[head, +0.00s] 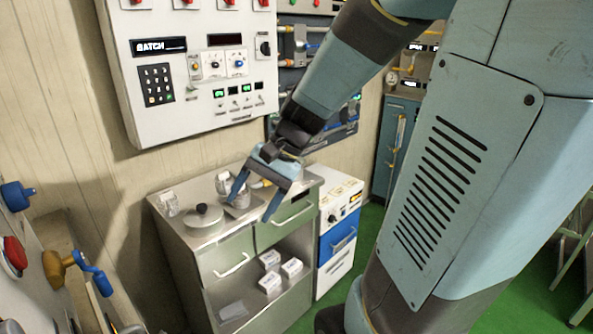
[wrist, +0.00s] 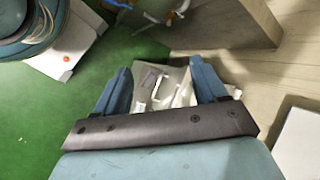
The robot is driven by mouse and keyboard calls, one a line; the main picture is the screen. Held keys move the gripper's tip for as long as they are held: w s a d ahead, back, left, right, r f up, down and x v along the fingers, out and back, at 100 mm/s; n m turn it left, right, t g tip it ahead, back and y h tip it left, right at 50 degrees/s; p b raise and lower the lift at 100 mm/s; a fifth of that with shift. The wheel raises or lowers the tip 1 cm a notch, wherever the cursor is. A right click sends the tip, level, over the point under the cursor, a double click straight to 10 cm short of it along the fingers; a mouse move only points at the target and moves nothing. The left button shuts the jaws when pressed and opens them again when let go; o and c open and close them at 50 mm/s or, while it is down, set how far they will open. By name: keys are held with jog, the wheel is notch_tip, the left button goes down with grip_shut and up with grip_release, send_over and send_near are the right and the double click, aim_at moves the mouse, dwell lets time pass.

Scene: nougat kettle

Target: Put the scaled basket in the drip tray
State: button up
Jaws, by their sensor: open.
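My gripper (head: 255,203) is open and empty above the top of a grey metal cabinet (head: 226,248). In the wrist view its two blue fingers (wrist: 161,90) are spread apart, with pale small items on a light surface between and beyond them. On the cabinet top in the head view stand a pale greyish container (head: 224,184) behind the left finger, a round dish with a dark knob (head: 203,219) and a small whitish item (head: 169,203) at the left. I cannot tell which of these is the scaled basket. The drip tray is not clearly identifiable, and the fingers partly hide that area.
A control panel (head: 205,100) hangs on the wall above the cabinet. White boxes (head: 270,283) sit on its open shelf. A white and blue drawer unit (head: 338,240) stands at its right. Green floor lies at right.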

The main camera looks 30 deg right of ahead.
jog(key=s+d+r+n+t+h, duration=0.5)
jog(key=s+d+r+n+h, duration=0.1)
jog(key=r, duration=0.2)
jog(key=shift+s+d+n+h, duration=0.2)
jog(key=shift+n+h, duration=0.1)
jog(key=shift+h, duration=0.1)
jog(key=shift+f, duration=0.1)
jog(key=shift+c, duration=0.5)
